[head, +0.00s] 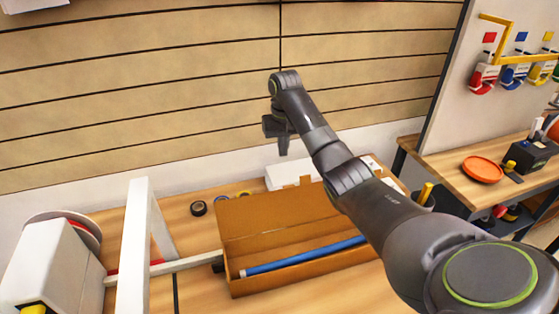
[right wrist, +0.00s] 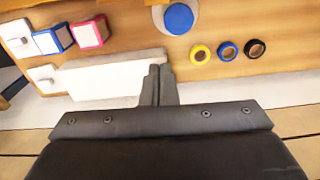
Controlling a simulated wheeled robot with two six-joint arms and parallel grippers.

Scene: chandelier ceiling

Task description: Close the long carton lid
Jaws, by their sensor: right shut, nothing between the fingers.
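The long brown carton (head: 255,287) lies on the workbench in the middle of the head view, open at the top. Its lid (head: 270,217) stands up along the far long side. A long blue tube (head: 305,255) with a pale end lies inside the carton. My right gripper (head: 283,148) is shut and empty, pointing down, above and behind the raised lid and apart from it. Its shut fingers show in the right wrist view (right wrist: 157,85), over a white box. My right arm hides the carton's right end. My left gripper is not in view.
The white box (head: 287,173) lies behind the carton. Tape rolls (head: 198,208) lie at its left. A white upright frame (head: 135,245) and a white machine (head: 55,265) stand at the left. A slatted wall (head: 180,90) is behind. A side bench holds an orange dish (head: 482,169).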

